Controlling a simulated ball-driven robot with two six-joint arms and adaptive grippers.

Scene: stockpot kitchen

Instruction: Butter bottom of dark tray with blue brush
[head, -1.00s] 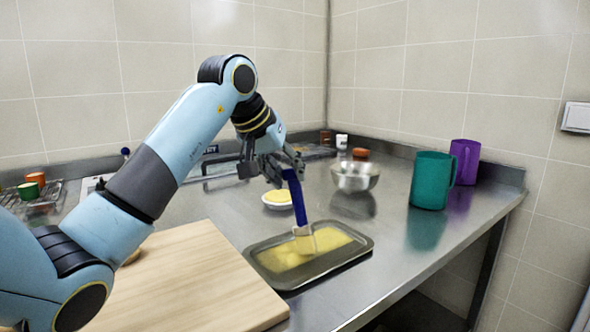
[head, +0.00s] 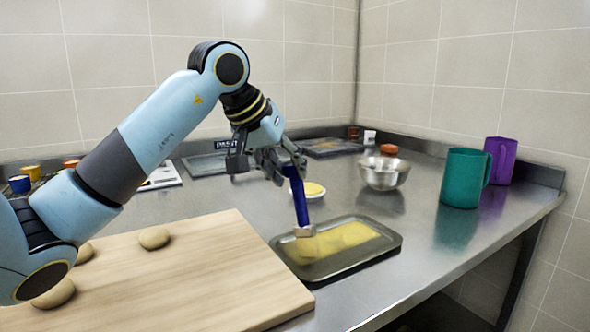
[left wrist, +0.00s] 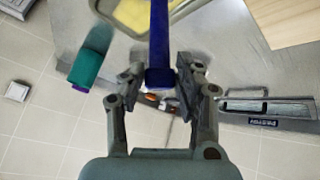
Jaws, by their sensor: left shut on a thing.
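The dark tray (head: 388,252) lies on the steel counter, with a yellow butter layer (head: 345,238) over much of its bottom. My left gripper (head: 283,172) is shut on the handle of the blue brush (head: 301,203) above the tray. The brush points down, and its pale head (head: 305,231) is at the left part of the tray bottom, seemingly touching it. In the left wrist view the blue handle (left wrist: 159,50) runs up from between the fingers (left wrist: 165,82), and part of the yellow tray bottom (left wrist: 133,14) shows. My right gripper is not in view.
A wooden board (head: 190,280) with several dough balls (head: 154,238) lies left of the tray. Behind stand a small bowl of yellow butter (head: 314,190) and a metal bowl (head: 383,173). Teal (head: 461,178) and purple (head: 500,160) mugs stand right. Counter right of the tray is clear.

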